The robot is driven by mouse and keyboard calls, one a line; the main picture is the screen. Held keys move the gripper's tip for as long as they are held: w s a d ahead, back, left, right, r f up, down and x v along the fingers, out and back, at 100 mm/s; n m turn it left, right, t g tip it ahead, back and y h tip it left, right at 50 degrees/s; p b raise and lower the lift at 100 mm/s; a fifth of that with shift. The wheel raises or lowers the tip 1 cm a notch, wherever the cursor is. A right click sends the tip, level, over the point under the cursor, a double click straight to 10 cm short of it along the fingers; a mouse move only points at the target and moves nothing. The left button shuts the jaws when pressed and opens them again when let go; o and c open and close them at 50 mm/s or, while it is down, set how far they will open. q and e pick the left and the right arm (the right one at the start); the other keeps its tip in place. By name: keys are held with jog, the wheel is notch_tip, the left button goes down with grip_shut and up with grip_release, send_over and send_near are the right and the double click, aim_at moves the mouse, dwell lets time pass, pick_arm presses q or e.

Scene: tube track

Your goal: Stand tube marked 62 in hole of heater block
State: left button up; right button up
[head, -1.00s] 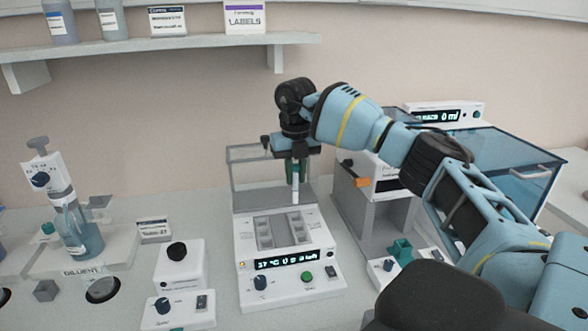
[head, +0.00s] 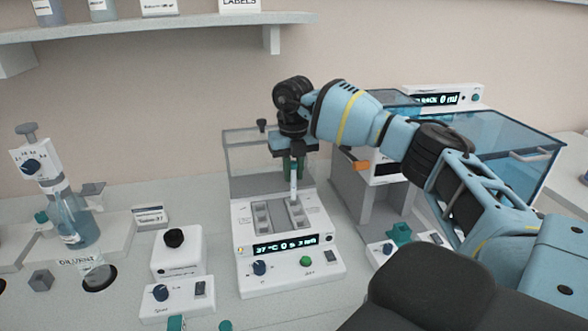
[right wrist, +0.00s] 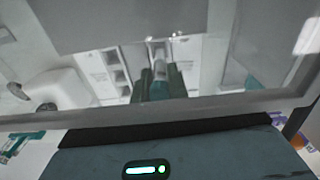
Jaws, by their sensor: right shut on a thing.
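The heater block (head: 285,240) stands at the middle of the bench, with grey hole blocks (head: 263,217) on top and a clear raised lid (head: 253,180) behind. My right gripper (head: 294,172) points down over it, shut on a small pale tube (head: 293,190). The tube hangs upright, its lower end close to the right-hand hole block; I cannot tell whether it has entered a hole. The tube (right wrist: 160,70) also shows between the fingers in the right wrist view. Its marking is not readable. My left gripper is not in view.
A diluent bottle with dispenser (head: 70,210) is at the left. White control boxes (head: 177,255) stand left of the heater block. A shelf (head: 150,30) runs above.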

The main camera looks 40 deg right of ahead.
jog(key=shift+f, duration=0.4)
dwell(0.5)
jog(key=shift+f, duration=0.45)
jog(key=shift+f, duration=0.65)
jog(key=o, duration=0.8)
jog(key=shift+f, duration=0.1)
jog(key=shift+r, duration=4.1)
jog(key=shift+o, duration=0.2)
